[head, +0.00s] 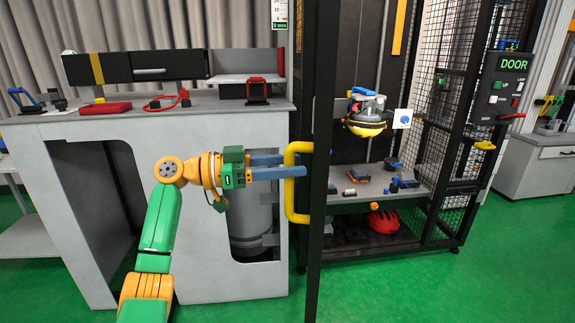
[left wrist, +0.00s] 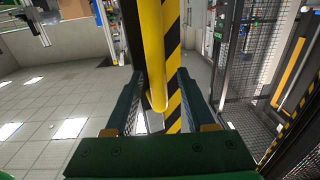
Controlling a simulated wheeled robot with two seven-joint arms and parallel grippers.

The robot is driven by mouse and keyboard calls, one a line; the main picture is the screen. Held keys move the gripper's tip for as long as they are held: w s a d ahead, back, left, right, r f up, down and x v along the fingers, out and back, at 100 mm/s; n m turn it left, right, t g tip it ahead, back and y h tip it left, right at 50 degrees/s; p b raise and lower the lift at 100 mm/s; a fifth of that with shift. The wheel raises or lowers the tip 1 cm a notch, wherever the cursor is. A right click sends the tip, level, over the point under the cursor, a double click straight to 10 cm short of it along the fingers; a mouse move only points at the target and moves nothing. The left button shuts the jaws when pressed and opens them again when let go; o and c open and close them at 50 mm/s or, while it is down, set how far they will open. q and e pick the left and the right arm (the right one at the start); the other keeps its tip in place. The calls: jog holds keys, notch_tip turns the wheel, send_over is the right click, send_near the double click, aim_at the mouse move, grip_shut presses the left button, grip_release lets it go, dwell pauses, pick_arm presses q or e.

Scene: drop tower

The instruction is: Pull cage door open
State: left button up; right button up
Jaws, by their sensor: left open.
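The yellow door handle (head: 290,205) is an upright bar on the dark frame of the cage door (head: 322,110). The door shows almost edge-on, so I cannot tell how far it stands open. My left gripper (head: 295,165) is at the handle's upper half, with its blue fingers pointing right. One finger passes in front of the bar and the other reaches behind it. In the left wrist view the handle (left wrist: 152,60) stands between the two open fingers, beside a yellow-and-black striped strip (left wrist: 172,45). My right gripper is in neither view.
A grey bench (head: 215,150) with tools stands left of the door, close to my arm. Inside the tower are a hanging yellow-and-black item (head: 366,127) and a shelf (head: 360,205). A DOOR control panel (head: 505,85) is at the right. Green floor is clear at lower right.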

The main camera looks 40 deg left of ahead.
pick_arm(q)
jog(key=b+v, duration=0.2)
jog(key=v, duration=0.5)
jog(key=shift+b, duration=0.35)
